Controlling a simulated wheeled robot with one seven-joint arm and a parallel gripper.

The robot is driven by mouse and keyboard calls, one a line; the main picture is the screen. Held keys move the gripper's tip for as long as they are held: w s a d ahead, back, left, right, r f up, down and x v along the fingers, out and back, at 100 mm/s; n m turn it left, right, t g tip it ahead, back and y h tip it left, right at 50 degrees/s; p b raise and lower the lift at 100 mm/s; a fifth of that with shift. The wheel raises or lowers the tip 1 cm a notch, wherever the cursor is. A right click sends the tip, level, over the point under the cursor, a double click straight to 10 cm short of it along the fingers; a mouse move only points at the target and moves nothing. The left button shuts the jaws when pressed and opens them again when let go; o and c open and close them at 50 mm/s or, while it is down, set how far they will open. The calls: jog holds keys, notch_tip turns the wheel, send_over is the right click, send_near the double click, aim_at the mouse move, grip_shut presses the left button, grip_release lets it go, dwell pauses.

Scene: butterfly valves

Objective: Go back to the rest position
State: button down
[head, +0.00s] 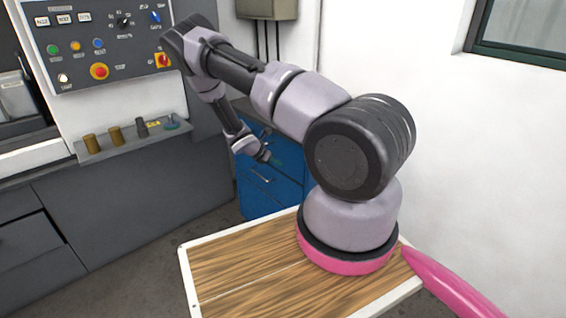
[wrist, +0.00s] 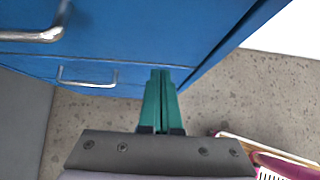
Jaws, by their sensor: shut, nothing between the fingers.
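My gripper (head: 274,160) hangs low at the end of my bent arm in the head view, in front of the blue drawer cabinet (head: 272,192). In the wrist view, the green fingers of my gripper (wrist: 160,72) are shut together with nothing between them. They point toward the lower part of the cabinet (wrist: 120,25) and the floor. I cannot tell the exact gap between the fingertips and the cabinet. No butterfly valve shows in either view.
A control panel (head: 100,45) with buttons is at the upper left. Below it a shelf (head: 130,137) holds several small parts. A grey box (head: 267,9) hangs on the wall. My arm stands on a wooden top. Speckled floor (wrist: 255,90) shows beside the cabinet.

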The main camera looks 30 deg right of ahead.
jog(key=v, duration=0.8)
jog(key=shift+a+r, duration=0.3)
jog(key=s+a+r+m+y, duration=0.1)
jog(key=s+r+m+y, duration=0.3)
jog(key=r, duration=0.6)
jog(key=s+a+r+m, duration=0.1)
jog(key=s+r+m, duration=0.1)
jog(key=r+m, duration=0.6)
jog(key=s+a+r+m+y, duration=0.1)
jog(key=s+r+m, duration=0.2)
jog(key=r, duration=1)
jog(key=s+a+r+m+t+y, duration=0.2)
jog(key=s+a+r+m+y, duration=0.1)
jog(key=s+r, duration=0.5)
jog(key=s+a+r+m+t+y, duration=0.2)
jog(key=s+a+r+m, duration=0.2)
jog(key=s, duration=1)
notch_tip(320, 180, up, 5)
jog(key=m, duration=0.3)
jog(key=shift+a+t+y, duration=0.3)
jog(key=shift+a+y, duration=0.1)
